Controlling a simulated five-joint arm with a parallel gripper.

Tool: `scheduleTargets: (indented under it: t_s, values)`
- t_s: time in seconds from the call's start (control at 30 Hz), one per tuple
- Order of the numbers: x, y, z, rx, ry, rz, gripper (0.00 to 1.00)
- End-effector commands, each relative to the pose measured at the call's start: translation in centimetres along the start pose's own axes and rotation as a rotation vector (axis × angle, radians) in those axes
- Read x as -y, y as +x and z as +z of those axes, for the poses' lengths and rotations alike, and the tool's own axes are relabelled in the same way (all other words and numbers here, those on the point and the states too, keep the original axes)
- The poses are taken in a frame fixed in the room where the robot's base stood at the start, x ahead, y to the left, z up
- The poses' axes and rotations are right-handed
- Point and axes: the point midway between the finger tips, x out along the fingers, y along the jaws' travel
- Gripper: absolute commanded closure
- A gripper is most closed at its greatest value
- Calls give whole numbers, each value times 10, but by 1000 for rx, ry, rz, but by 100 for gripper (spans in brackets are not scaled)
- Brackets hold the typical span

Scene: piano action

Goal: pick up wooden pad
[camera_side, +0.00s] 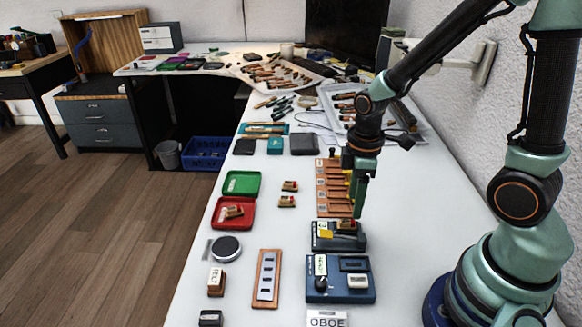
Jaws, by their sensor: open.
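My gripper (359,208) points down over the black fixture (325,243) in the middle right of the table. Its green fingers are seen nearly edge-on, so the gap between them is hard to see. A small wooden pad with red on it (346,225) sits on top of the fixture, just below and slightly left of the fingertips. I cannot tell whether the fingers touch it. Similar small wooden pads lie loose on the white table, one (290,186) behind another (287,201). Another lies in the red tray (219,222).
An orange-brown rack (322,181) stands just behind the fixture. A blue box with a knob (316,292) stands in front of it. A green tray (241,184), a round tin (226,248) and a slotted wooden strip (267,278) are to the left. Bare table lies between them.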

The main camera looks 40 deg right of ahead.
Motion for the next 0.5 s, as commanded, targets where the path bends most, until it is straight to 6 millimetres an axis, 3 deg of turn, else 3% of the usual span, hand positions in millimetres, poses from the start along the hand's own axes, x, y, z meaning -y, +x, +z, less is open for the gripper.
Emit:
scheduleTargets:
  t_s: [0.27, 0.5]
  values:
    - [1, 16, 0, 2, 0, -3, 38]
    - [0, 46, -3, 2, 0, -3, 38]
